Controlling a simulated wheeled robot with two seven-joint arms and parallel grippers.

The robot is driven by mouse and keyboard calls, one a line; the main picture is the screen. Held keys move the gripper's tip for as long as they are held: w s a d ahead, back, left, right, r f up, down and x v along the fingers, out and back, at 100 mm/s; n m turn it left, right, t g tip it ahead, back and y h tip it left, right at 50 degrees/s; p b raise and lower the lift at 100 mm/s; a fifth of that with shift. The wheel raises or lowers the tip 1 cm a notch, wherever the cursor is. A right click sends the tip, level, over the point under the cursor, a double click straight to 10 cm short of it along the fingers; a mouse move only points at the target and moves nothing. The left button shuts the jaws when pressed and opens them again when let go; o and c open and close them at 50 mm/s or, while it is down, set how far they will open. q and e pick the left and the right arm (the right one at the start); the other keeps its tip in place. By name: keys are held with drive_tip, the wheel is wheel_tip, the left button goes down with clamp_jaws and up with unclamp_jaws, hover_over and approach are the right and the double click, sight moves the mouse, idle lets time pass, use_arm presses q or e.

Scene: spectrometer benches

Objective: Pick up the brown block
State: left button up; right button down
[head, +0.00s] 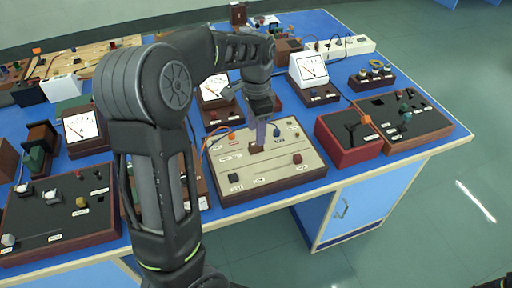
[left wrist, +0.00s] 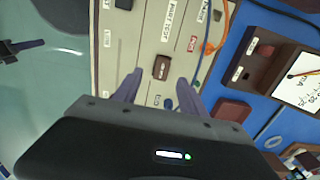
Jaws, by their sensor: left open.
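A small brown block (left wrist: 161,67) sits on a beige panel board (left wrist: 135,30). In the left wrist view it lies ahead of my left gripper (left wrist: 158,84), near the middle of the gap between the fingertips. The fingers are apart and hold nothing. In the head view my left gripper (head: 260,140) points down over the board (head: 285,178), and the brown block (head: 255,149) shows by the fingertips, partly covered. My right gripper cannot be made out.
A red-brown box (head: 347,140) stands right of the board. White meters (head: 311,70) stand behind it, and a dark panel (head: 60,210) lies at the left. The floor (head: 430,210) beyond the front edge is clear.

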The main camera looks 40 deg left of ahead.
sight(256, 148)
use_arm(q)
drive_tip(key=shift+w+a+f+p, duration=0.1)
drive_tip(key=shift+f+p, duration=0.4)
drive_tip(key=shift+f, duration=2.15)
clamp_jaws()
